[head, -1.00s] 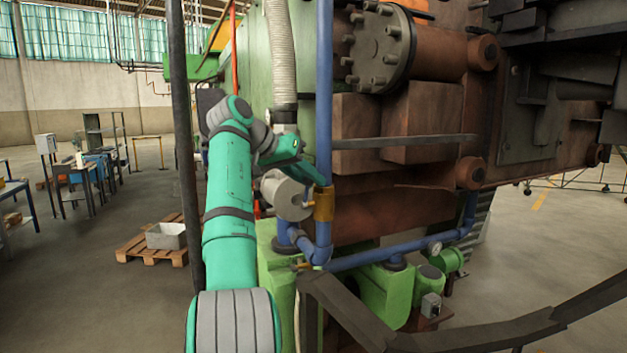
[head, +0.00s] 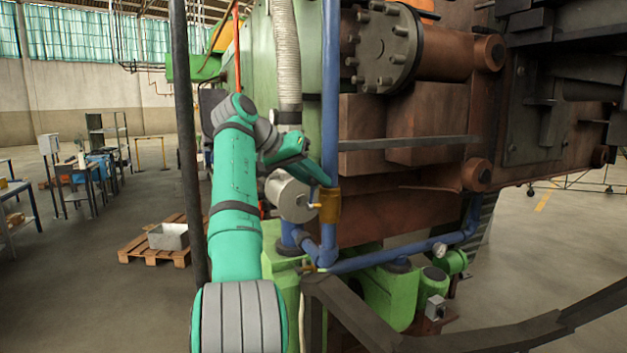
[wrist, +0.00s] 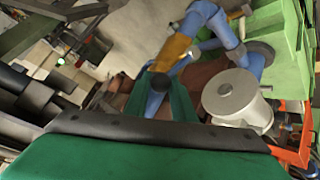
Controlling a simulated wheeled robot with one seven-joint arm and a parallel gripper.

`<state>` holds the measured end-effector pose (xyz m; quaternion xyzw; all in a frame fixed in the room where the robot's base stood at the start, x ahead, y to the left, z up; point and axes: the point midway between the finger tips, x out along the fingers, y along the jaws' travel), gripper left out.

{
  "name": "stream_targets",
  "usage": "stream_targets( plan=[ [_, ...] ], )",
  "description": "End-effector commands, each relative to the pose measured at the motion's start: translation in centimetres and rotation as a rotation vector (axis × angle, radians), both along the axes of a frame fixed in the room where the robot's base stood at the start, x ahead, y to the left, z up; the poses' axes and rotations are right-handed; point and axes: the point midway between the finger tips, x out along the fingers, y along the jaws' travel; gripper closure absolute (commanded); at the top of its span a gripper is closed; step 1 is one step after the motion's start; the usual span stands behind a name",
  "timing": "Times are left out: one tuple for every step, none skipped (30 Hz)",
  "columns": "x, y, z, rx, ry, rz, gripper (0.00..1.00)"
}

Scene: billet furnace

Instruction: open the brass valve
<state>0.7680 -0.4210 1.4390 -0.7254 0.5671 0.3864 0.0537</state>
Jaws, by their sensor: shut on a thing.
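The brass valve (head: 329,206) sits low on the blue vertical pipe, just above its bend. A short brass stub sticks out to its left. My gripper (head: 322,178) is just above the valve, beside the blue pipe. In the wrist view, the valve (wrist: 178,50) lies just beyond my green fingers (wrist: 157,103). The fingers are closed around a dark, round-ended piece between their tips, which looks like the valve's handle. Most of that handle is hidden by the fingers, so its angle cannot be told.
A grey cylinder (head: 288,195) stands close to the left of the valve. The blue pipe (head: 330,90) rises past my gripper. A dark post (head: 184,140) stands left of my arm. Green machinery (head: 390,290) and a dark rail (head: 360,320) lie below.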

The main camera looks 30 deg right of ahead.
Motion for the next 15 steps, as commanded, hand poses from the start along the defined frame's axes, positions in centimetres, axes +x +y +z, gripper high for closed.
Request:
stream_targets(
  plan=[
    [0.63, 0.83, -1.16, 0.021, 0.014, 0.014, 1.00],
    [0.62, 0.81, -1.15, 0.021, 0.014, 0.014, 1.00],
    [0.61, 0.80, -1.15, 0.021, 0.014, 0.013, 1.00],
    [0.61, 0.79, -1.16, 0.021, 0.014, 0.013, 1.00],
    [0.60, 0.78, -1.16, 0.021, 0.014, 0.013, 1.00],
    [0.60, 0.76, -1.16, 0.021, 0.014, 0.013, 1.00],
    [0.59, 0.76, -1.15, 0.021, 0.013, 0.012, 1.00],
    [0.60, 0.76, -1.16, 0.021, 0.013, 0.012, 0.72],
    [0.59, 0.76, -1.14, 0.021, 0.013, 0.013, 0.63],
    [0.57, 0.74, -1.10, 0.020, 0.013, 0.013, 0.59],
    [0.54, 0.70, -1.04, 0.019, 0.012, 0.013, 0.59],
    [0.49, 0.61, -0.93, 0.018, 0.011, 0.011, 0.59],
    [0.44, 0.56, -0.87, 0.017, 0.009, 0.011, 0.59],
    [0.40, 0.49, -0.80, 0.016, 0.009, 0.010, 0.59],
    [0.36, 0.43, -0.73, 0.014, 0.007, 0.008, 0.59]
  ],
)
